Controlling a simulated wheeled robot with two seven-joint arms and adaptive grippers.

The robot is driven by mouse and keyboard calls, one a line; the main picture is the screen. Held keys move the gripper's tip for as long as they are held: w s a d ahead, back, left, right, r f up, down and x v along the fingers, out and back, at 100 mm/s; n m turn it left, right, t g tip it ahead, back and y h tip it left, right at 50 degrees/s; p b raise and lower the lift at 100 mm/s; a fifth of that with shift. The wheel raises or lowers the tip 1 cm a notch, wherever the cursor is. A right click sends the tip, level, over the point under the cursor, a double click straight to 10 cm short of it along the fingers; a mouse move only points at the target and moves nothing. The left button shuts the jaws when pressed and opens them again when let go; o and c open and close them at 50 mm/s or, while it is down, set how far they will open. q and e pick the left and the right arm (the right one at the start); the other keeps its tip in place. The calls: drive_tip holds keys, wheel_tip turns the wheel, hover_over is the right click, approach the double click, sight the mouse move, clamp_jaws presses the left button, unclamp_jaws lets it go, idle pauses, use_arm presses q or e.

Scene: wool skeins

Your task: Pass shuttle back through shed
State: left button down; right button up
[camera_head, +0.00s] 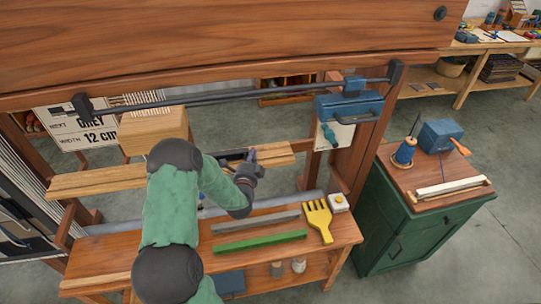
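My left gripper (252,165) is at the wooden plank of the loom, its arm coming up from the bottom. It is small and dark, and I cannot tell whether its fingers are open or shut. A dark, narrow piece (233,155) lies just left of it at the plank, partly behind my arm; I cannot tell if it is the shuttle. The plank (95,182) runs across the loom, with a wooden block (150,130) above its left part. Pale threads (140,99) show above the block. The shed opening cannot be made out. My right gripper is not in view.
The front bench (325,252) holds a grey bar (255,222), a green bar (259,240), a yellow comb (318,220) and a small white box (338,203). A green cabinet (405,243) stands right, with blue items and a pale bar (448,187) on top.

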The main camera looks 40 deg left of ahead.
use_arm(q)
drive_tip(key=s+a+b, duration=0.1)
drive_tip(key=s+a, duration=0.2)
drive_tip(key=s, duration=0.1)
drive_tip(key=s+a+b, duration=0.2)
drive_tip(key=s+a, duration=0.1)
drive_tip(key=s, duration=0.1)
drive_tip(key=s+a+b, duration=0.2)
drive_tip(key=s+a, duration=0.1)
drive_tip(key=a, duration=0.1)
drive_tip(key=shift+s+a, duration=0.1)
drive_tip(key=shift+s, duration=0.3)
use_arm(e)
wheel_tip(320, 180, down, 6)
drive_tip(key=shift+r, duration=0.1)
